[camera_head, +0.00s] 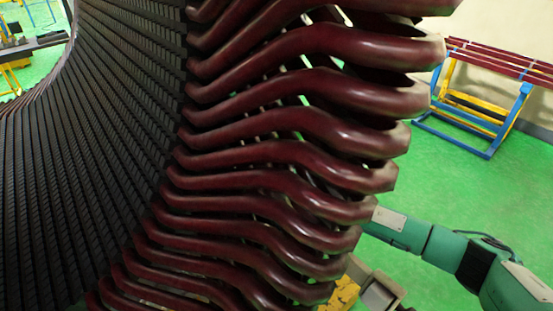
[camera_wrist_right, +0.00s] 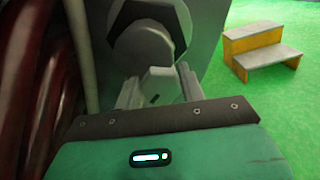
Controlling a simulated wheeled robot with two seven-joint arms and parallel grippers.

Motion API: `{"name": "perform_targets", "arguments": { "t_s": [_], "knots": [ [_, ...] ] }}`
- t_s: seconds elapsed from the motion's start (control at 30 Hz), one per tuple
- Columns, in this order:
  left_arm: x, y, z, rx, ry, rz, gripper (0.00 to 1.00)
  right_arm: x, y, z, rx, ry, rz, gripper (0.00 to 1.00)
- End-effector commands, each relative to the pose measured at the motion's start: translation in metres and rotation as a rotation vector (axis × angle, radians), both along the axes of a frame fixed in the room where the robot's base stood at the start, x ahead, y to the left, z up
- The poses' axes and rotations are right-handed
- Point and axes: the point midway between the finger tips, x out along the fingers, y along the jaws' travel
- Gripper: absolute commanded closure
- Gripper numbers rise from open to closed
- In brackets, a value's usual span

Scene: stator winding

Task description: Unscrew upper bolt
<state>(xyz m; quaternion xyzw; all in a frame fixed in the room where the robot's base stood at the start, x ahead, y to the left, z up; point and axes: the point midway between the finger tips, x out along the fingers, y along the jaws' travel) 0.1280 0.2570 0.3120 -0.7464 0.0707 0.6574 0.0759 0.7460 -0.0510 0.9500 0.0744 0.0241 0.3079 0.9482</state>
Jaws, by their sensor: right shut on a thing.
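A large grey bolt (camera_wrist_right: 128,44) with a broad head shows at the top of the right wrist view, against a grey plate (camera_wrist_right: 196,20). My right gripper (camera_wrist_right: 158,76) reaches up to the bolt from below, its two pale fingers on either side of a light grey part. It is shut on the bolt; the exact contact is dark and hard to make out. In the head view my right arm comes in from the right, and its gripper is hidden behind the dark red coil ends (camera_head: 300,150). The bolt does not show there. My left gripper is not in view.
The stator's black slotted core (camera_head: 90,130) fills the left of the head view. Coil ends also stand close on the left in the right wrist view (camera_wrist_right: 25,75). A yellow step stool (camera_wrist_right: 262,48) stands on open green floor. A blue and yellow rack (camera_head: 480,95) stands far right.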

Motion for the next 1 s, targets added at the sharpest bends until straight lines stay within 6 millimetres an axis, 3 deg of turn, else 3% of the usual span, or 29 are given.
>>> {"name": "perform_targets", "arguments": {
  "t_s": [0.5,0.53,0.63,1.0],
  "knots": [
    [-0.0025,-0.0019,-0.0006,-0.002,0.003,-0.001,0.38,-0.0003,0.0,-0.001,-0.02,-0.013,0.0,0.82],
    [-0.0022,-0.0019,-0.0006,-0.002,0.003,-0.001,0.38,-0.0003,0.0,-0.001,-0.02,-0.013,0.0,0.56],
    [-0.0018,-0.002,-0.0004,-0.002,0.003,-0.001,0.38,-0.0002,0.0,-0.0009,-0.02,-0.013,0.0,0.38],
    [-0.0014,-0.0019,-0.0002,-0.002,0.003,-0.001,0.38,-0.0038,-0.0033,-0.0008,-0.02,-0.013,-0.001,0.38]
  ]
}}
